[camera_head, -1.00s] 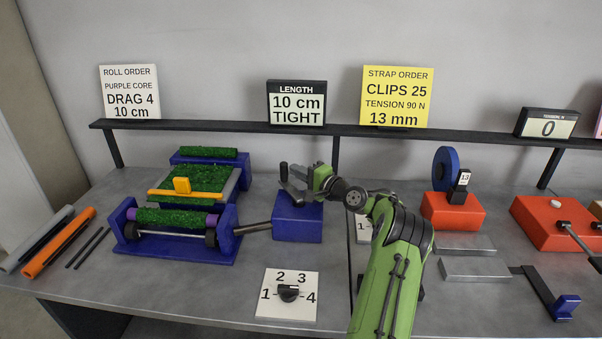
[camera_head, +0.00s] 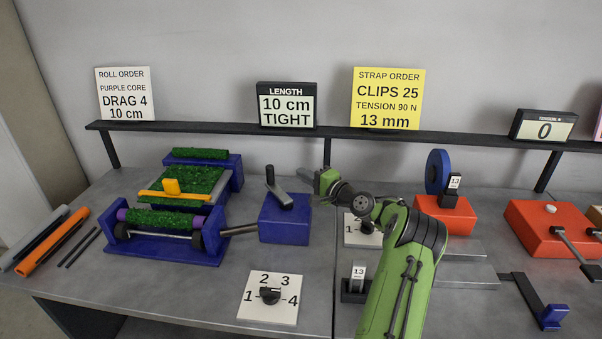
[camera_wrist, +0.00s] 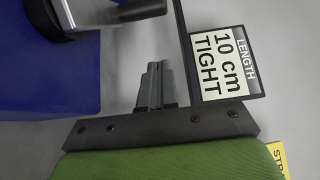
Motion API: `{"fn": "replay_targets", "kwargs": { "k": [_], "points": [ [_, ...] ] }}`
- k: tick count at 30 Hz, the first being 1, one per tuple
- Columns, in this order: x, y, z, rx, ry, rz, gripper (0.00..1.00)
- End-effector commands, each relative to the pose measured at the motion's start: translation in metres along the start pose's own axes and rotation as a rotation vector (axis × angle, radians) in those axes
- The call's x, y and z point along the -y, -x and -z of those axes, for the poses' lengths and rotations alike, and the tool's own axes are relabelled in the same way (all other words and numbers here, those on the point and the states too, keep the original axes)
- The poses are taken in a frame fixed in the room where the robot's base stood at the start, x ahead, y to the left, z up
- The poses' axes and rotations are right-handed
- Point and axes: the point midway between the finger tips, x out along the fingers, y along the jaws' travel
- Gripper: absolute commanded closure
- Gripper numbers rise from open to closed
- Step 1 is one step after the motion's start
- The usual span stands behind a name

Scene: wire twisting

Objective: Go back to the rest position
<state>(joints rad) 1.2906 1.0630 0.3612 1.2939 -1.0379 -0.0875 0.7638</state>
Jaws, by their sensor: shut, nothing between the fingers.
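My gripper (camera_head: 304,172) is shut and empty, held in the air to the right of the crank handle (camera_head: 276,186) on the blue box (camera_head: 285,220). It is apart from the handle. In the wrist view the closed fingers of my gripper (camera_wrist: 155,88) stand together with nothing between them. The handle and part of the blue box (camera_wrist: 45,75) show at the left there, and the length display (camera_wrist: 222,62) reading "10 cm TIGHT" shows to the right of the fingers.
The blue roller stand (camera_head: 165,245) with green turf is at the left. A dial plate (camera_head: 268,310) lies at the front. A shelf rail (camera_head: 220,130) carries signs at the back. Orange boxes (camera_head: 447,213) and grey metal plates (camera_head: 455,272) are right of my arm.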

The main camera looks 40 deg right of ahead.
Motion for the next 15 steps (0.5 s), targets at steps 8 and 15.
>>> {"fn": "replay_targets", "kwargs": {
  "k": [8,15],
  "points": [
    [0.002,0.048,0.004,-0.001,-0.001,0.001,1.0],
    [0.002,0.081,0.006,0.001,0.001,0.001,1.0]
  ]
}}
